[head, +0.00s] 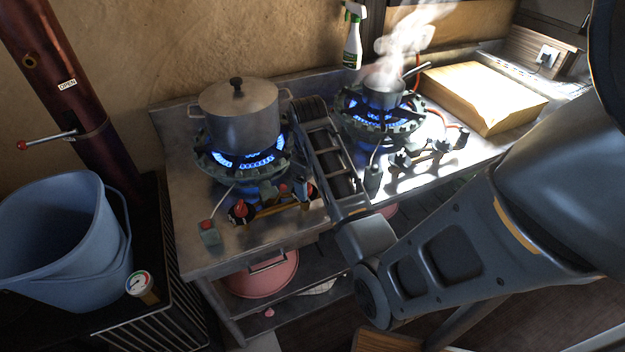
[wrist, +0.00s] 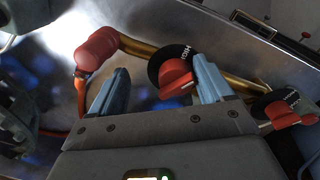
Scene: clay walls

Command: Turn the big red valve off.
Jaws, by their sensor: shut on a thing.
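A brass pipe (wrist: 140,47) carries red controls at the stove's front. A red knob (wrist: 176,76) on a black dial marked HIGH sits between the two fingers of my gripper (wrist: 160,70), against the right finger. My gripper is shut on this knob. A second red knob on a black dial (wrist: 287,113) is to the right, and a red cylinder-shaped piece (wrist: 97,48) with an orange hose is beyond the left finger. In the head view my gripper (head: 297,190) is low at the left burner's front; a red knob (head: 240,208) shows left of it. Which is the big valve is unclear.
A lidded pot (head: 238,112) stands on the lit left burner. A steaming small pan (head: 384,92) stands on the lit right burner. A wooden block (head: 482,97) lies at the right. A blue bucket (head: 60,240) and a red-tipped pipe lever (head: 45,139) are at the left.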

